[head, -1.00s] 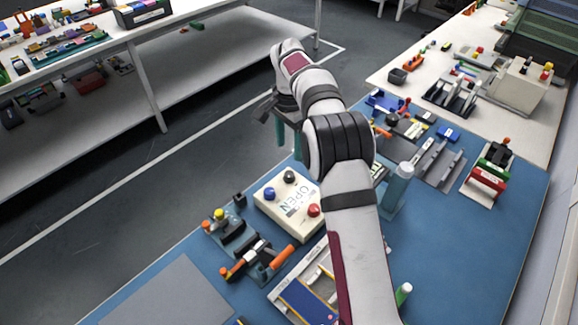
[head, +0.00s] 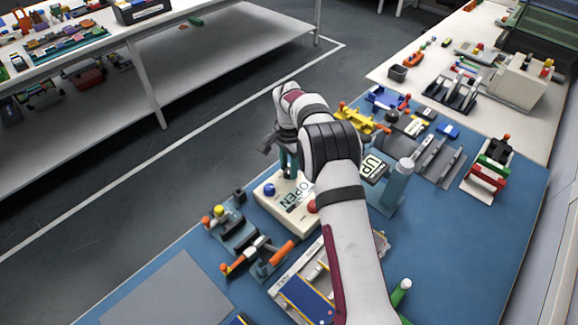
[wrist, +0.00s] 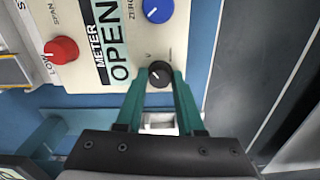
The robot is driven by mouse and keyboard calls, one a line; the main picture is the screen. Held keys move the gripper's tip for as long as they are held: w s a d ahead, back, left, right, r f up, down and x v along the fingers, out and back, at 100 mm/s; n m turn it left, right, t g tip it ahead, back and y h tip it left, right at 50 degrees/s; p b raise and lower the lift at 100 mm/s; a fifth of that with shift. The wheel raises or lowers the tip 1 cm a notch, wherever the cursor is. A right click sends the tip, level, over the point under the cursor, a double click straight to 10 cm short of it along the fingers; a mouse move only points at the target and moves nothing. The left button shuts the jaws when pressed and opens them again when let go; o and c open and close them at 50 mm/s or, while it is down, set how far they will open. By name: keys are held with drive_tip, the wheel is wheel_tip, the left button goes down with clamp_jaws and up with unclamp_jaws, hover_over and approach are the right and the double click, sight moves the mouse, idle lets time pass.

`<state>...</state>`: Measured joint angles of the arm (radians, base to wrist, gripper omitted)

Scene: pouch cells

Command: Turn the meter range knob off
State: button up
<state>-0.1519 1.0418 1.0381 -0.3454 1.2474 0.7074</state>
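The meter (head: 279,211) is a cream box on the blue bench mat, with an OPEN label. In the wrist view its face (wrist: 90,75) carries a black knob (wrist: 160,74) marked V, a blue knob (wrist: 158,9) by ZERO and a red knob (wrist: 61,50) by LOW and SPAN. The black knob's white pointer line runs slantwise. My gripper (wrist: 161,80) is open, its teal fingertips on either side of the black knob; I cannot tell whether they touch it.
Orange-handled clamps (head: 252,256) stand left of the meter. A tray with a blue panel (head: 308,298) lies in front. A teal post (head: 399,178) and a UP display (head: 373,167) stand to the right. The grey mat (head: 165,296) at front left is bare.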

clamp_jaws()
drive_tip(key=shift+n, duration=0.4)
drive_tip(key=n, duration=0.4)
drive_tip(key=shift+n, duration=0.3)
drive_tip(key=n, duration=0.4)
drive_tip(key=shift+n, duration=0.4)
drive_tip(key=o, duration=0.7)
unclamp_jaws()
drive_tip(key=shift+c, duration=0.2)
drive_tip(key=shift+r, duration=0.1)
